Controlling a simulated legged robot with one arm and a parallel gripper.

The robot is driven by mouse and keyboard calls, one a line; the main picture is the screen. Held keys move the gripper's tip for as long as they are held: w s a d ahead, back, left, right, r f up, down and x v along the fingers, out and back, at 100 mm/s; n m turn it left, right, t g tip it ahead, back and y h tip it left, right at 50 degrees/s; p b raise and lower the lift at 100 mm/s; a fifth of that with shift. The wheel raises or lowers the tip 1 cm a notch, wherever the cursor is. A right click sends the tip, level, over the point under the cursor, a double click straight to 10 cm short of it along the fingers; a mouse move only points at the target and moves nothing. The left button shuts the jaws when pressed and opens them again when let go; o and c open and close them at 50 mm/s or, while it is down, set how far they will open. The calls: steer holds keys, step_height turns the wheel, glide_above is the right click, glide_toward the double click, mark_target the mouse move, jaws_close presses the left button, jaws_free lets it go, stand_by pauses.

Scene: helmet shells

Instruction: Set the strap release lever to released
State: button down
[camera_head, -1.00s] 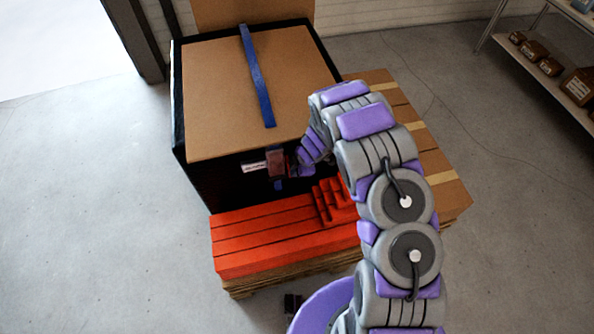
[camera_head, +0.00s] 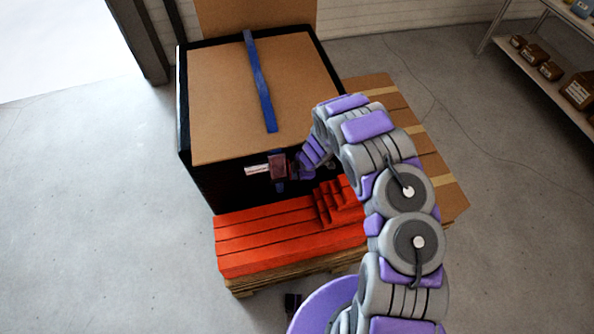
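A black crate (camera_head: 183,110) with a brown cardboard top stands on an orange and wooden base. A blue strap (camera_head: 260,80) runs over the top and down the front face. A small dark red block with a white-tipped bar (camera_head: 257,170) sits at the crate's front, in line with the strap; it looks like the strap release lever, with the bar pointing left. My gripper (camera_head: 290,167) is at the right side of this block, close to or touching it. Its fingers are too small and hidden to show whether they are open or shut.
The orange base (camera_head: 265,237) with raised ribs juts out below the crate's front. Cardboard boxes (camera_head: 430,155) stand to the right, behind my arm. A shelf with small boxes (camera_head: 550,70) is at the far right. The floor at left is clear.

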steer(key=shift+s+f, duration=0.3)
steer(key=shift+f, duration=0.15)
steer(key=shift+r, duration=0.1)
